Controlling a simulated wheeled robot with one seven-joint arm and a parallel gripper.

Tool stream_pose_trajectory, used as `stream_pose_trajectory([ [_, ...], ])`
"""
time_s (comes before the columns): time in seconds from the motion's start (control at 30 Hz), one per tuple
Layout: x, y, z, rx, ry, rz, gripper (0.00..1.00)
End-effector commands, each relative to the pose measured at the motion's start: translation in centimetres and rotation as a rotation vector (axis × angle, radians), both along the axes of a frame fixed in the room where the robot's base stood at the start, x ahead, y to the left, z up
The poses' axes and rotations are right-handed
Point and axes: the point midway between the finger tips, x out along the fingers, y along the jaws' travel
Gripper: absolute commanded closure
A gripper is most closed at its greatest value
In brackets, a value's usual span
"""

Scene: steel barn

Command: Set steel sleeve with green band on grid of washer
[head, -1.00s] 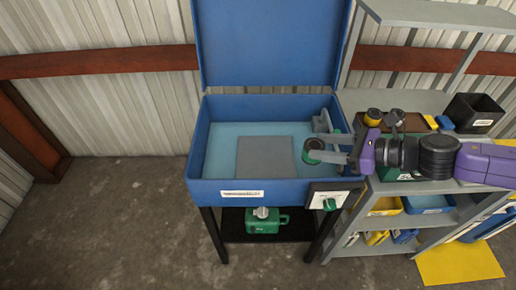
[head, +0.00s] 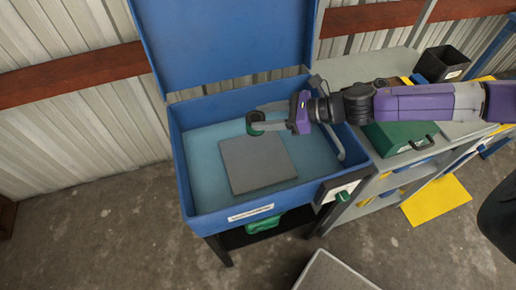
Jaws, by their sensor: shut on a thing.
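The parts washer is a blue open tub (head: 183,178) on dark legs with its lid raised. Its grid (head: 240,180) shows as a flat grey square on the light blue tub floor. My gripper (head: 258,125) reaches in from the right above the tub. It is shut on the steel sleeve with green band (head: 255,117), whose dark green side shows at the fingertips. The sleeve is over the far part of the tub, near the grid's back edge. Its height above the grid is hard to tell, and the fingers partly hide it.
A grey spout (head: 340,145) stands inside the tub's right side. A grey bench (head: 350,68) to the right bears a green case (head: 402,135) and a black bin (head: 441,63). The raised lid (head: 225,45) closes off the back. The front of the tub is clear.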

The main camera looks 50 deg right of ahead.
Motion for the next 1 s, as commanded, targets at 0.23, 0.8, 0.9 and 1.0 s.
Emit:
stream_pose_trajectory([
  [0.23, 0.1, 0.1, -6.1, 0.005, 0.000, -0.003, 1.00],
  [0.8, 0.1, 0.1, -14.1, 0.002, 0.001, 0.000, 1.00],
  [0.9, 0.0, 0.1, -15.1, 0.002, 0.001, 0.000, 1.00],
  [1.0, 0.0, 0.1, -15.6, 0.001, 0.000, 0.000, 1.00],
])
